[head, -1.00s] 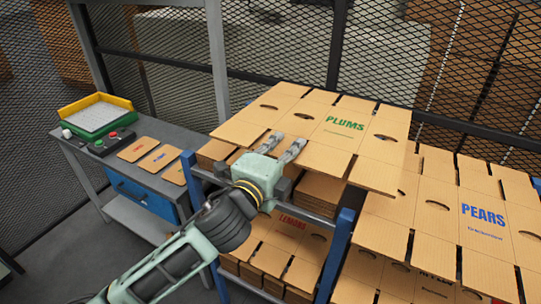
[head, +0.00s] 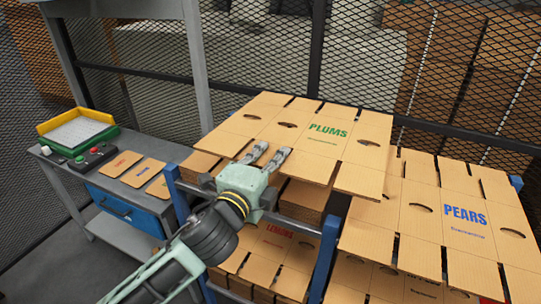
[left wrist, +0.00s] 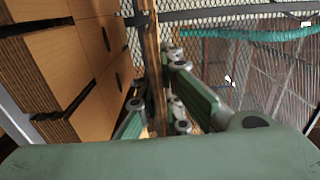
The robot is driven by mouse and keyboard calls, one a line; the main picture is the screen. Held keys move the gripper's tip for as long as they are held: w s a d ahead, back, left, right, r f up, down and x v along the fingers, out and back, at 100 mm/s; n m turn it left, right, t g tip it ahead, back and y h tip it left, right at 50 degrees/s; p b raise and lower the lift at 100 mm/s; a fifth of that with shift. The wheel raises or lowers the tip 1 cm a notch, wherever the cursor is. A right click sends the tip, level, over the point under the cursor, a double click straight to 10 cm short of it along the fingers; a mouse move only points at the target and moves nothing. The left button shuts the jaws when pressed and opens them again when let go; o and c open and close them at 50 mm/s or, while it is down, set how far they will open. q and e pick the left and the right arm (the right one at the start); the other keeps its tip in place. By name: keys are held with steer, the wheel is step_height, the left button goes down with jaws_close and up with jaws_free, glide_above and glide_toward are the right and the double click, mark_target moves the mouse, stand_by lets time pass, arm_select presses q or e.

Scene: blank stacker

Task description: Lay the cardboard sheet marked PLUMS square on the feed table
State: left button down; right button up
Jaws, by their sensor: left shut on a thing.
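The cardboard sheet marked PLUMS (head: 328,129) is a wide tan slotted blank with green print and hand holes. It lies about level at the top of the middle rack. Whether it touches the blanks below I cannot tell. My left gripper (head: 268,156) is shut on its near edge, left of the print. In the left wrist view the sheet (left wrist: 151,60) shows edge-on between the fingers. A small light grey surface with yellow and green edge fences (head: 77,132), possibly the feed table, stands on a grey bench at the left. My right gripper is not in view.
PEARS blanks (head: 465,215) are stacked at right, LEMONS blanks (head: 276,231) on a lower level. Blue rack posts (head: 328,250) stand near my arm. The grey bench (head: 118,180) holds a button box (head: 93,156) and several cards. A mesh fence closes the back.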

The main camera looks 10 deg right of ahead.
arm_select(q)
steer(key=r+p+v, duration=0.3)
steer(key=p+v, duration=0.2)
steer(key=v, duration=1.5)
steer(key=shift+a, duration=0.15)
steer(key=shift+w+r, duration=0.1)
stand_by(0.9)
